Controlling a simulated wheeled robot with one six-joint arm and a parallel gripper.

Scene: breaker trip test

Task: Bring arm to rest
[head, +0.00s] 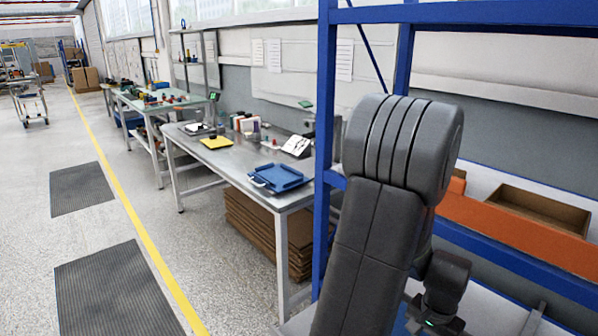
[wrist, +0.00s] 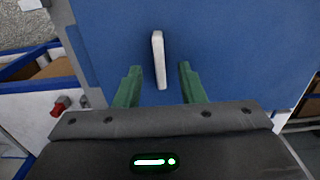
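My arm (head: 385,200) rises large in the right half of the head view, folded at a bulky grey joint in front of the blue rack. In the wrist view, my gripper (wrist: 159,68) has two green fingers spread apart. A white upright bar (wrist: 158,60), like a handle or lever, shows in the gap between them against a blue panel (wrist: 235,50). Blue shows on both sides of the bar, and neither finger appears to touch it. I cannot tell how far it lies beyond the fingertips. The fingers are hidden in the head view.
A blue rack post (head: 326,130) stands close beside my arm. An orange shelf bin (head: 520,240) lies behind it at right. A metal workbench (head: 230,160) holds a blue tray (head: 280,178). A small red part (wrist: 60,106) shows at left. The floor at left is open.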

